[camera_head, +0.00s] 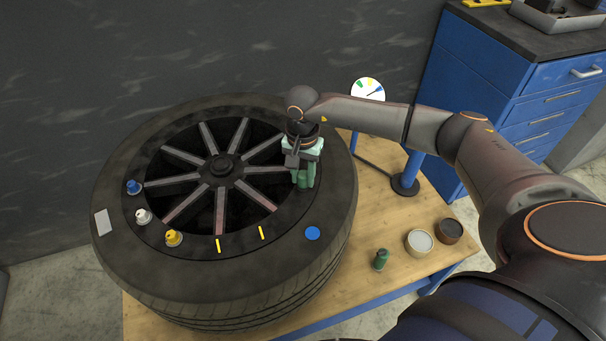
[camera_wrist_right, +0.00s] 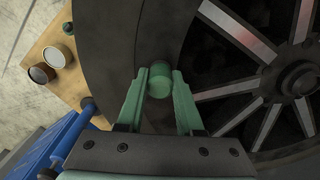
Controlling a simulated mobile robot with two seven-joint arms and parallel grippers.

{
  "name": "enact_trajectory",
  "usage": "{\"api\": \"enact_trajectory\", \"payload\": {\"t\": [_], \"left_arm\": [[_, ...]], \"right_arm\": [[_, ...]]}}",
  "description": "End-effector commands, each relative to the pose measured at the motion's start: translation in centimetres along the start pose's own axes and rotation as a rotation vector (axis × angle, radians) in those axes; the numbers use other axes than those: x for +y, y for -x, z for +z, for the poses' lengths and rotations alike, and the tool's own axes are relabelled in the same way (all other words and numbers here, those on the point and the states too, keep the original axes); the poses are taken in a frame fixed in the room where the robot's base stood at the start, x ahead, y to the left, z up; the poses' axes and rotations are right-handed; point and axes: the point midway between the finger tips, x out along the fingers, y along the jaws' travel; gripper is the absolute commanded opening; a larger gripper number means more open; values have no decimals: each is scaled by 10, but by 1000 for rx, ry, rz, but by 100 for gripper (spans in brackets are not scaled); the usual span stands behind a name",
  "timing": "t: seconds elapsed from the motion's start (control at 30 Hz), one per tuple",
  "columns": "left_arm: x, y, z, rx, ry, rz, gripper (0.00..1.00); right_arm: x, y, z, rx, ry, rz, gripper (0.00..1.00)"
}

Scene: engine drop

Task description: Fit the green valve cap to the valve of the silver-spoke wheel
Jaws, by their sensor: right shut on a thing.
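The silver-spoke wheel (camera_head: 221,197) lies flat, its tyre (camera_head: 120,260) resting on the wooden table. My right gripper (camera_head: 304,178) is over the right side of the rim, pointing down. In the right wrist view my right gripper (camera_wrist_right: 160,84) has its green fingers shut on the green valve cap (camera_wrist_right: 160,79), a short green cylinder between the tips. The cap is beside the outer end of the spokes, at the rim's edge. The valve itself is hidden under the cap and fingers, and I cannot tell whether the cap touches it. My left gripper is not in view.
Blue (camera_head: 134,187), white (camera_head: 143,216) and yellow (camera_head: 173,238) caps sit along the rim's left side. A green bottle (camera_head: 381,260) and two round tins (camera_head: 419,242) stand on the table's front right. A gauge (camera_head: 368,91) and blue cabinet (camera_head: 490,70) stand behind.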

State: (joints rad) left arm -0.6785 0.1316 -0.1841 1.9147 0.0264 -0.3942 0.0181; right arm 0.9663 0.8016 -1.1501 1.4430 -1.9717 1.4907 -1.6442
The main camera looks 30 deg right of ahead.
Motion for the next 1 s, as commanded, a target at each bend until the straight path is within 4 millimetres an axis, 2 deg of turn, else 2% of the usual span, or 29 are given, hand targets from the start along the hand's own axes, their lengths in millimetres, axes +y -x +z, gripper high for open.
{"api": "enact_trajectory", "payload": {"t": [0.37, 0.7, 0.73, 1.0], "left_arm": [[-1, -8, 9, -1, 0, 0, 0], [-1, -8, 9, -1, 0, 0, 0], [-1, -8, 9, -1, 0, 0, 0], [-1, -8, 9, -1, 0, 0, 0]], "right_arm": [[0, -13, 0, 0, 0, -1, 0], [0, -14, 0, 0, 0, 0, 0], [0, -14, 0, 0, 0, 0, 39], [0, -14, 0, 0, 0, 0, 69]]}}
